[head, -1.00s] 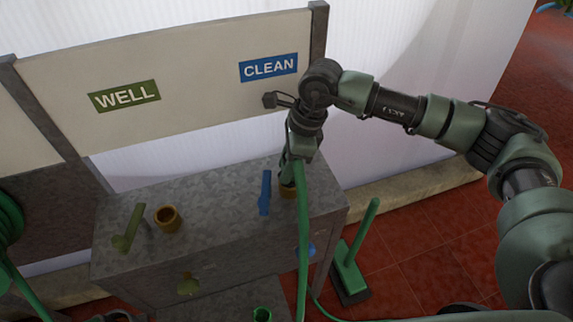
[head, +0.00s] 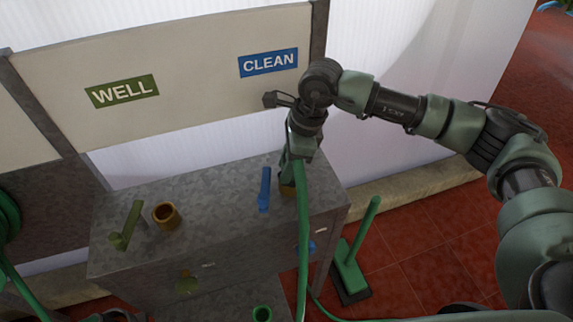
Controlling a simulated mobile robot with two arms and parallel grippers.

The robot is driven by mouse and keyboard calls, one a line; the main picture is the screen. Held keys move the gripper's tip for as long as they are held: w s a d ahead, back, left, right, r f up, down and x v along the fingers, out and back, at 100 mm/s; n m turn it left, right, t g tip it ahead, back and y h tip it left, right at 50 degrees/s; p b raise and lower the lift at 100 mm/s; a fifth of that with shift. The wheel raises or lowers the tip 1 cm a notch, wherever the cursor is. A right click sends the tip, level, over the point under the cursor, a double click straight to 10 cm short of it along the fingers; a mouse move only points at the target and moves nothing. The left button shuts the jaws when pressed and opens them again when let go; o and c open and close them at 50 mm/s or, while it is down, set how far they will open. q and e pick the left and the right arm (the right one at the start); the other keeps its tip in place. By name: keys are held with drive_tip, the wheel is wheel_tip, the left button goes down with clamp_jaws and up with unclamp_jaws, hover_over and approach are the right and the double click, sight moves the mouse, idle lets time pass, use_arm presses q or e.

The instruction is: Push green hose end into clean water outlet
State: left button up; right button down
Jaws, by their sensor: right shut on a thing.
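My right gripper (head: 289,175) points down over the metal bench, under the blue CLEAN sign (head: 268,63). It is shut on the green hose (head: 303,235), which hangs down from it past the bench front. The brass clean water outlet (head: 287,190) is right beneath the fingers and partly covered by them. The hose end is hidden among the fingers, so I cannot tell how far it is in the outlet. A blue lever (head: 265,190) stands just left of this outlet. My left gripper's fingers are not in view.
The well side has an open brass outlet (head: 166,215) and an olive lever (head: 125,226) under the WELL sign (head: 122,91). A green brush (head: 352,262) stands on the red tiles. A coiled hose (head: 8,217) hangs left.

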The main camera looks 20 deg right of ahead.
drive_tip(key=c, duration=0.9)
unclamp_jaws()
drive_tip(key=shift+c, duration=0.2)
drive_tip(key=b+v, duration=0.1)
drive_tip(key=v, duration=0.6)
drive_tip(key=shift+r+b, duration=0.35)
